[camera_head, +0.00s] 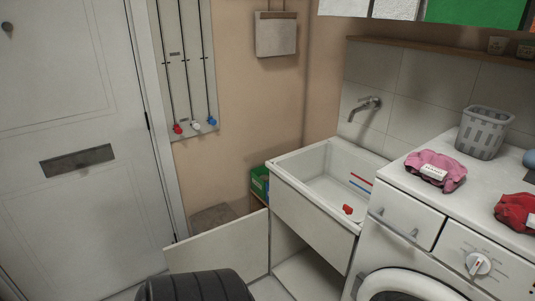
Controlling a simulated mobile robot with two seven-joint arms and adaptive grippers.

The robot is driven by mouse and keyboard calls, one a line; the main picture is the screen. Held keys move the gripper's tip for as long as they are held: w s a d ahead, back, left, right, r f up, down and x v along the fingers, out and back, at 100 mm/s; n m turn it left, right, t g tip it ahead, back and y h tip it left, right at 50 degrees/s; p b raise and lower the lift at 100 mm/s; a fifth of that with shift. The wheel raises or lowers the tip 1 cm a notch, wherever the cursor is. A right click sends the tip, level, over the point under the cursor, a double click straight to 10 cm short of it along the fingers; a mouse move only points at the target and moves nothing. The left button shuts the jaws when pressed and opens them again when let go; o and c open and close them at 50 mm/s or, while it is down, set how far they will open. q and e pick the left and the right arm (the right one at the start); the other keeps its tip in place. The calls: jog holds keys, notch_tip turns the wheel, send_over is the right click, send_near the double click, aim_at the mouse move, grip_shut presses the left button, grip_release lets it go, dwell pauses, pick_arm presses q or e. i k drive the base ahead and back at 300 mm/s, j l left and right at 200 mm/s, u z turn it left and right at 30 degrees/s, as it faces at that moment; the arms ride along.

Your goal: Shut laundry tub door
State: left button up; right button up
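The laundry tub (310,220) stands in the corner, left of the washing machine. Its white door (220,246) is open and swung out to the left of the cabinet, towards the white room door. The cabinet opening (303,272) under the basin shows a pale floor. The lower edge of the tub door is partly hidden behind a dark ribbed rounded part at the bottom of the view, probably mine. Neither of my grippers is in view.
A washing machine (430,250) stands right of the tub, with a pink cloth (440,168), a red cloth (514,210) and a grey basket (484,132) on top. A white room door (80,150) is at left.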

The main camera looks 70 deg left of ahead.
aim_at(240, 245)
jog(key=u, duration=1.6)
jog(key=j, duration=0.1)
